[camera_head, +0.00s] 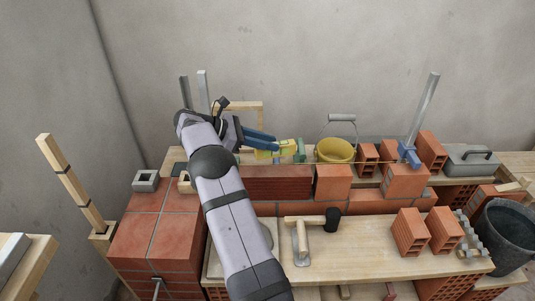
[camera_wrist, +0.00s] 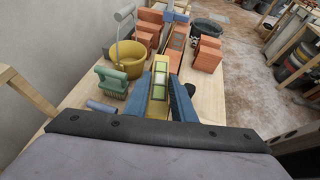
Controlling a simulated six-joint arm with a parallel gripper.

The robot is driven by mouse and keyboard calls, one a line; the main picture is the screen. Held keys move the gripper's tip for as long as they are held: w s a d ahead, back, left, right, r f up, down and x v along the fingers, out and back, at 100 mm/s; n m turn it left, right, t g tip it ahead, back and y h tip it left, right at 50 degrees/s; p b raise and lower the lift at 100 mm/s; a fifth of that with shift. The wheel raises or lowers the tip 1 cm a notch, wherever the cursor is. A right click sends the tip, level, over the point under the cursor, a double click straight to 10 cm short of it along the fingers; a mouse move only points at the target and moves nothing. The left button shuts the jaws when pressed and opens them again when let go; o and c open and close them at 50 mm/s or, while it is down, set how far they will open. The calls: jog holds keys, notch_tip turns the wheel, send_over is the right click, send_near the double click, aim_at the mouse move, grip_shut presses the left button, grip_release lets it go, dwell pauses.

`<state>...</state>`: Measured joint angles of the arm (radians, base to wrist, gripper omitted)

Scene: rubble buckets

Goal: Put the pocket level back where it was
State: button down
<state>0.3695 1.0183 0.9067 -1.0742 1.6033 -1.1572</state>
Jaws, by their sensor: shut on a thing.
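The pocket level (camera_head: 287,146) is a small yellow block. It shows in the wrist view (camera_wrist: 158,101) with pale green windows along its top. My gripper (camera_head: 276,145) has blue fingers and is shut on the level. In the wrist view my gripper (camera_wrist: 160,88) has one finger on each side of the level. The level is held at the back of the work area, left of the yellow bucket (camera_head: 335,150). Whether it touches anything beneath is unclear.
A green-handled brush (camera_wrist: 112,82) stands close to the left of the gripper in the wrist view. Bricks (camera_head: 332,182) and a clamp with an upright bar (camera_head: 420,112) lie to the right.

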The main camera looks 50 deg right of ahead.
jog(key=shift+r, duration=1.5)
jog(key=shift+s, duration=0.1)
jog(key=s+d+r+m+g+y+b, duration=0.1)
jog(key=s+d+m+g, duration=0.1)
jog(key=s+d, duration=0.45)
jog(key=s+d+r+m+g+y+b, duration=0.15)
jog(key=s+d, duration=0.25)
jog(key=s, duration=0.5)
jog(key=s+d+f+m+y+b, duration=0.1)
jog(key=s, duration=1.1)
jog(key=s+d+f+m+y, duration=0.1)
jog(key=s+d+f, duration=0.1)
jog(key=s, duration=1)
jog(key=w+a+f+n+t+h, duration=0.2)
jog(key=f+n+t+h, duration=0.1)
jog(key=f, duration=0.6)
jog(key=w+a+f+n+t+h, duration=0.2)
jog(key=f+n+t+h, duration=0.1)
jog(key=f, duration=0.6)
jog(key=shift+w+f+n, duration=0.3)
jog(key=shift+n, duration=0.55)
